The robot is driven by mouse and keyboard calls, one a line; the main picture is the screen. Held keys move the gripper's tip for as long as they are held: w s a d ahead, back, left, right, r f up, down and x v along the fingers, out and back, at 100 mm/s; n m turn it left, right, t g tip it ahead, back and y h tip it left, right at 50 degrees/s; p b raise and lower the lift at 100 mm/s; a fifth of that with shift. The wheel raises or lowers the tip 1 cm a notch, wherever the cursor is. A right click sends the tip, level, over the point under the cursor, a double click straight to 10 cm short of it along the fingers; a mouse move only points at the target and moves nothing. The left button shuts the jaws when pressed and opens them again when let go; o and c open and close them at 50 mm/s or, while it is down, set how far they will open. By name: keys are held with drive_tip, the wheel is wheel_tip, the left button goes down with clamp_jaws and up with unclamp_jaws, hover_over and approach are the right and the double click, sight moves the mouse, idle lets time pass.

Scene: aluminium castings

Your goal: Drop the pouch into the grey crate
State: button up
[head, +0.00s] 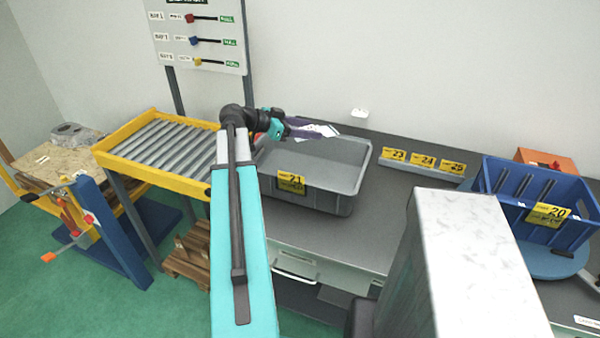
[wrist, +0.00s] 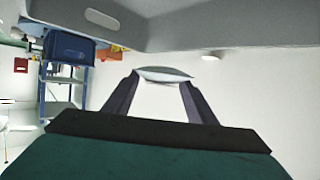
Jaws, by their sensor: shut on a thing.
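The grey crate (head: 345,190), with a yellow tag marked 21, stands on the dark worktop. My gripper (head: 325,131) is over the crate's back part in the head view, its dark fingers pointing right. It is shut on the pouch (head: 315,129), a pale, flat thing partly hidden by the fingers. In the wrist view the pouch (wrist: 163,75) shows as a thin white sliver between the two fingertips (wrist: 160,84). The pouch's height above the crate floor is hard to judge. The part of the crate floor that shows looks bare.
A yellow-framed roller conveyor (head: 160,145) stands left of the crate. To the right are a rack with yellow tags (head: 422,163) and a blue crate (head: 540,200) tagged 20. A pale block-like top (head: 475,250) fills the front right. The wall is close behind the crate.

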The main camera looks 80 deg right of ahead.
drive_tip(key=shift+f, duration=0.15)
drive_tip(key=shift+f, duration=2.85)
drive_tip(key=o, duration=1.3)
drive_tip(key=shift+w, duration=0.1)
drive_tip(key=b+v, duration=0.3)
drive_tip(key=v, duration=1)
drive_tip(key=shift+w+a+r+b, duration=0.1)
drive_tip(key=shift+w+a+b, duration=0.15)
drive_tip(key=shift+b, duration=0.1)
